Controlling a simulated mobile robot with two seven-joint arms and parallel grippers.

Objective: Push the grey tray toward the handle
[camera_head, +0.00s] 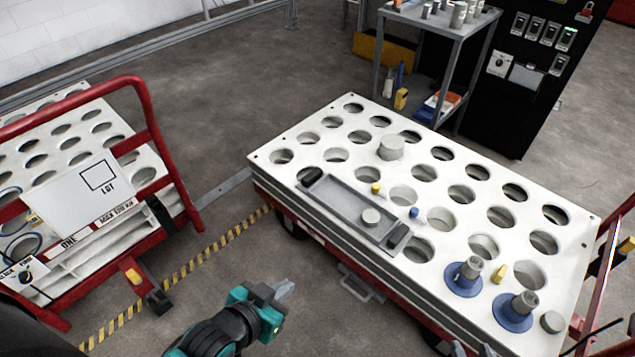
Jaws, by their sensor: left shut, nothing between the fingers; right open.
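The grey tray (345,203) lies along the near left edge of a white cart top with round holes. It has black grips at its two ends and a grey round piece (370,217) inside. A red handle (603,270) stands at the cart's right end, partly cut off by the picture edge. My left gripper (283,290) is shut and empty, low in front of the cart and apart from the tray. My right gripper (472,350) barely shows at the bottom edge, its fingertips apart; most of it is hidden.
Blue-based fittings (465,277), a yellow piece (376,188), a blue piece (414,212) and a grey cylinder (391,147) stand on the cart top (290,132). A second red-railed cart (152,125) is at left.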

